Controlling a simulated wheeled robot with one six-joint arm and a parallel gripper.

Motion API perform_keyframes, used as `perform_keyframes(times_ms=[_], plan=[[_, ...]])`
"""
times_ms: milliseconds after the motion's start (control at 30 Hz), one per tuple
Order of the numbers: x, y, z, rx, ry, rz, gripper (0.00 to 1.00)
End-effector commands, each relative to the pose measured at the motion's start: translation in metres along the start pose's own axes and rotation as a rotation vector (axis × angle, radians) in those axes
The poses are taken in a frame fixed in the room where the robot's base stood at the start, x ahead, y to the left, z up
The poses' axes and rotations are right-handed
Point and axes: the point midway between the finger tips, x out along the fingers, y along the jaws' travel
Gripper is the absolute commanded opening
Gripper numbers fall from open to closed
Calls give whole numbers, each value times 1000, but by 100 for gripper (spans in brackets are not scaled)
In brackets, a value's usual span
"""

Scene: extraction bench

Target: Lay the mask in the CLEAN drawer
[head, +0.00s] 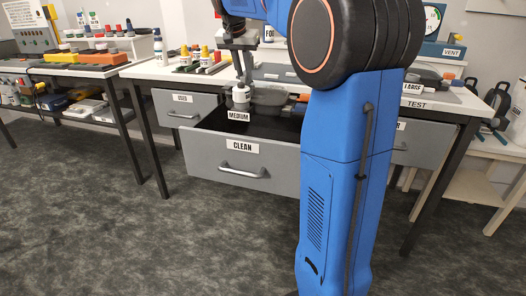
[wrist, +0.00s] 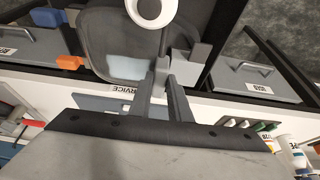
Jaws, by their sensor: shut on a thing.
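The mask (head: 268,97) has a dark grey body and a white round part. It hangs over the back of the open CLEAN drawer (head: 215,162). In the wrist view, the mask (wrist: 120,66) shows a grey panel, with the white ring at the top edge. My gripper (head: 241,78) is above the white part and shut on the mask; its two fingers (wrist: 168,68) also show in the wrist view. A MEDIUM label (head: 238,116) shows just below the white part. Whether the mask touches the drawer, I cannot tell.
The USED drawer (head: 185,108) is left of the CLEAN drawer. Another drawer (head: 413,142) is at right, partly hidden by my arm. Bottles and coloured items (head: 203,60) stand on the bench above. A side bench (head: 75,68) stands at left; the floor in front is clear.

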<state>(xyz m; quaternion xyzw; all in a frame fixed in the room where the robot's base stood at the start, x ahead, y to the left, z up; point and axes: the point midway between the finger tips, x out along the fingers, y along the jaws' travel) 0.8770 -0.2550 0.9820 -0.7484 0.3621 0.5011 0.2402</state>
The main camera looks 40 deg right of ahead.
Motion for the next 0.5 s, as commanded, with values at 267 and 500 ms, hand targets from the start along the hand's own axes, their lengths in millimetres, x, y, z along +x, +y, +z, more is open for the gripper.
perform_keyframes(times_ms=[267, 500], plan=[[82, 1, 35, 8, 0, 6, 0], [110, 1, 49, 9, 0, 3, 0]])
